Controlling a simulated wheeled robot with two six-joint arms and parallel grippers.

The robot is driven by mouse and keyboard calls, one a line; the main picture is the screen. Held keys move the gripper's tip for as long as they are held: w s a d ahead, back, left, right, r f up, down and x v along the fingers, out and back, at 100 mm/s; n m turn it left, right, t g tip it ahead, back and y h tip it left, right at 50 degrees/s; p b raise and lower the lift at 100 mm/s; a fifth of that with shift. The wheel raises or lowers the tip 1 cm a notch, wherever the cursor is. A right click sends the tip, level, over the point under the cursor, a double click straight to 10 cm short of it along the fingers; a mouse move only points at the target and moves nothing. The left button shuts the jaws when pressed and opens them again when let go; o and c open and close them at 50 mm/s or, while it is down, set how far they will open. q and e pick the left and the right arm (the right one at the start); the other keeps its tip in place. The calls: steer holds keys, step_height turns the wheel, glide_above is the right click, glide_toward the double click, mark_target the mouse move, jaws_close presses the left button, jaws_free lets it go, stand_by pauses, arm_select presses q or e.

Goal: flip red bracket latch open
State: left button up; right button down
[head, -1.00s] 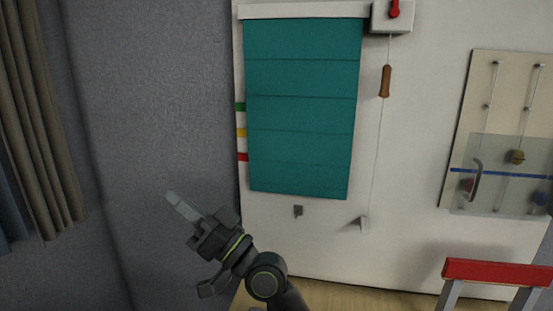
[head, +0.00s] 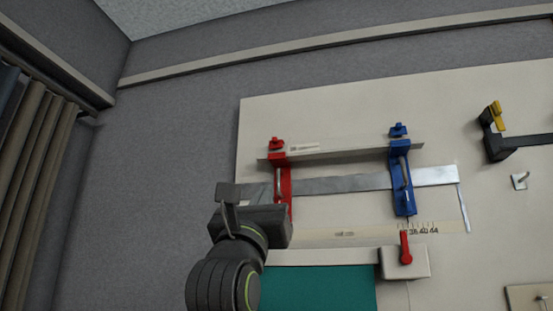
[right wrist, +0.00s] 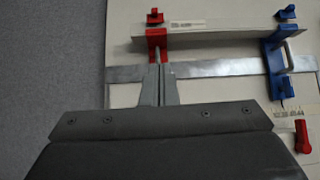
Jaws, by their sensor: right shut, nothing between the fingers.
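The red bracket (head: 284,180) is mounted on the pale wall board, holding a metal strip (head: 350,184). A small red piece (head: 276,143) sits just above it. In the right wrist view the bracket (right wrist: 157,38) stands straight beyond my fingertips. A thin pale lever-like part shows on its front, partly hidden by my fingers. My right gripper (head: 230,190) is in front of the bracket's lower left side. Its fingers (right wrist: 160,72) are shut together and empty, overlapping the bracket's lower part; I cannot tell whether they touch it. My left gripper is not in view.
A blue bracket (head: 403,178) with a pale handle holds the strip further right. A white box with a red lever (head: 405,248) and a teal blind (head: 315,288) are below. A yellow-and-black clamp (head: 494,130) is at far right. Bare grey wall lies left.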

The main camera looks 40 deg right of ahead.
steer(key=shift+r+t+y, duration=0.25)
steer(key=shift+t+y, duration=0.05)
steer(key=shift+y, duration=0.1)
steer(key=p, duration=0.5)
glide_toward(277, 144)
steer(key=d, duration=0.1)
steer(key=w+d, duration=0.2)
steer(key=shift+w+d+r, duration=0.1)
steer(key=shift+w+r, duration=0.15)
step_height(277, 144, up, 3)
steer(key=shift+w+d+f+p, duration=0.1)
steer(key=shift+w+p, duration=0.05)
steer(key=shift+p, duration=1)
steer(key=shift+r, duration=0.45)
